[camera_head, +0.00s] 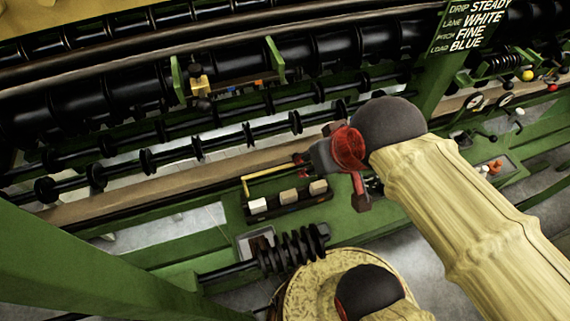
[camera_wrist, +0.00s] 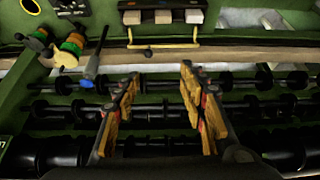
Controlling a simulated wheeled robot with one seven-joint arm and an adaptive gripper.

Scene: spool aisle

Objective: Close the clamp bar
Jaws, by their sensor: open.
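A thin yellow bar with bent ends (camera_head: 272,173), which looks like the clamp bar, stands beside a dark holder (camera_head: 288,203) with three pale blocks. In the wrist view the yellow bar (camera_wrist: 163,46) runs across the top middle, below the blocks (camera_wrist: 163,16) and apart from them. I cannot tell whether it is open or closed. My gripper (camera_head: 330,180) is to the right of the bar in the head view. In the wrist view my gripper (camera_wrist: 160,80) has its yellow-padded fingers spread, with nothing between them. The bar lies beyond the fingertips, with no contact visible.
Black rollers on green frames (camera_head: 230,140) fill the back. A green bracket with a yellow fitting (camera_head: 198,82) stands there. A black ribbed spool (camera_head: 292,250) is below the holder. Coloured knobs (camera_wrist: 72,45) and a blue-handled lever (camera_wrist: 91,67) are left in the wrist view. A sign (camera_head: 465,25) reads "LOAD BLUE".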

